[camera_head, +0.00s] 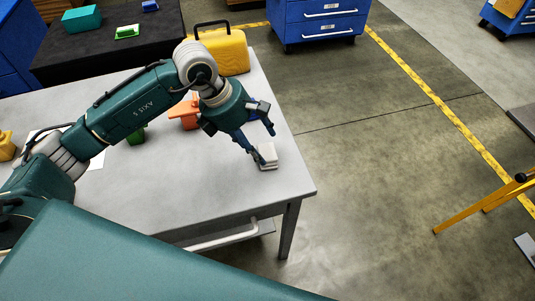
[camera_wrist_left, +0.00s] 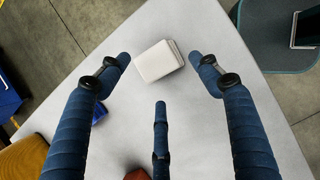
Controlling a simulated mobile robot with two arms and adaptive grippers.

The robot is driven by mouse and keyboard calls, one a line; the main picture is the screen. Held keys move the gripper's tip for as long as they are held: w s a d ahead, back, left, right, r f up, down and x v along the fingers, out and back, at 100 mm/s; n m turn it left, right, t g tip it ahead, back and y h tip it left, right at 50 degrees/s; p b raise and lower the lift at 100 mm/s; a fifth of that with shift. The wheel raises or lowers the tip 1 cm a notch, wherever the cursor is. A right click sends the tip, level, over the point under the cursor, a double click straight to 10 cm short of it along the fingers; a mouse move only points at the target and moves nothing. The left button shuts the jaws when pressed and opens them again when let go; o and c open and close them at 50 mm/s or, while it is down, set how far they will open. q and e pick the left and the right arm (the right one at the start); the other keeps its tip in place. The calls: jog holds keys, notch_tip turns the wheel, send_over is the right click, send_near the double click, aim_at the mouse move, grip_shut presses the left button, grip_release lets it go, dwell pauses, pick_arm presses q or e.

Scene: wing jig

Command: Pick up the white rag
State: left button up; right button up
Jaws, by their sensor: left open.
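The white rag (camera_head: 267,156) lies folded on the grey table, near its right edge in the head view. In the left wrist view the rag (camera_wrist_left: 158,61) shows as a pale, rounded block just beyond the fingers. My left gripper (camera_head: 266,145) is above and beside the rag, with its fingers spread. In the left wrist view the fingers of my left gripper (camera_wrist_left: 161,80) stand apart on either side of the rag, with nothing between them gripped. Part of the rag is hidden behind a finger in the head view. My right gripper is not seen.
The grey table (camera_head: 225,190) has a yellow case (camera_head: 222,52), an orange object (camera_head: 184,113) and a green object (camera_head: 136,137) behind my left arm. A black table (camera_head: 105,58) stands behind. Blue drawers (camera_head: 318,20) are at the back. Floor to the right is open up to a yellow stand (camera_head: 480,204).

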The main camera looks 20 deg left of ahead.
aim_at(268, 152)
pick_arm(q)
jog(key=x, duration=0.1)
jog(key=p+x, duration=0.1)
jog(key=x, duration=0.1)
jog(key=shift+w+d+f, duration=0.2)
jog(key=shift+w+d, duration=0.05)
jog(key=shift+d, duration=0.1)
jog(key=shift+w+d+f, duration=0.15)
jog(key=shift+f, duration=0.4)
jog(key=c, duration=1)
jog(key=shift+r, duration=0.15)
jog(key=shift+r, duration=0.25)
notch_tip(268, 152, up, 19)
jog(key=shift+r+b, duration=0.15)
jog(key=shift+b, duration=0.85)
